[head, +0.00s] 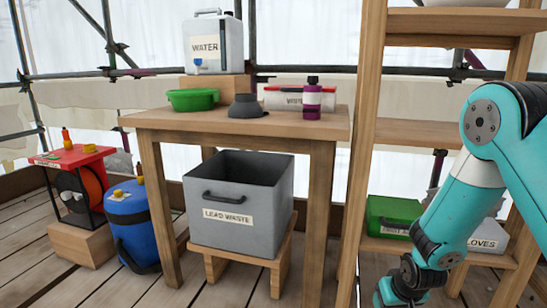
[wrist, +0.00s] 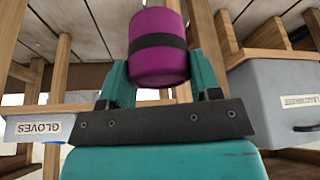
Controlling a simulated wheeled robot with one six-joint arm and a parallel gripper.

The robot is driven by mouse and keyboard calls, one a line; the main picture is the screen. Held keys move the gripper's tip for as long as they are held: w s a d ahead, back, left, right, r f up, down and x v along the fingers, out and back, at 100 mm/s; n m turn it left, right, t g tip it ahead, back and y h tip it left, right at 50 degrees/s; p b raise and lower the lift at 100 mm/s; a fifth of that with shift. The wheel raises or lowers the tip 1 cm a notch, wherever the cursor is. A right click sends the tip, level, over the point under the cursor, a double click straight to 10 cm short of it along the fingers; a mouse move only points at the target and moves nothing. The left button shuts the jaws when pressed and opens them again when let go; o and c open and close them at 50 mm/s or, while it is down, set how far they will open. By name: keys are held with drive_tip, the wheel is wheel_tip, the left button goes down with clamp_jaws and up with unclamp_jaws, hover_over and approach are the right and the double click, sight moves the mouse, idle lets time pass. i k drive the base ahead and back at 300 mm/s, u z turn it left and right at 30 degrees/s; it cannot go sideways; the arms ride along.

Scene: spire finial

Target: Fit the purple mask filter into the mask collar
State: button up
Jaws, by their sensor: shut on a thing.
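The purple mask filter (wrist: 158,62) is a purple cylinder with a black band, seen in the wrist view. My gripper (wrist: 161,80) is shut on it, with a teal finger on each side. The head view shows my arm at the right, and its lower end runs to the bottom edge; the filter is not visible there. A dark grey, flared piece with a round top (head: 247,106), which looks like the mask collar, sits on the wooden table, well apart from my gripper.
The table (head: 190,121) also holds a green bowl (head: 193,100), a purple bottle (head: 312,100), a white-and-red box (head: 275,98) and a water jug (head: 214,45) on a block. A grey lead waste bin (head: 240,205) stands below. A shelf post (head: 367,130) rises between table and arm.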

sight(245, 106)
drive_tip(key=u, duration=3.05)
drive_tip(key=k, duration=1.55)
drive_tip(key=z, duration=1.35)
drive_tip(key=i, duration=1.65)
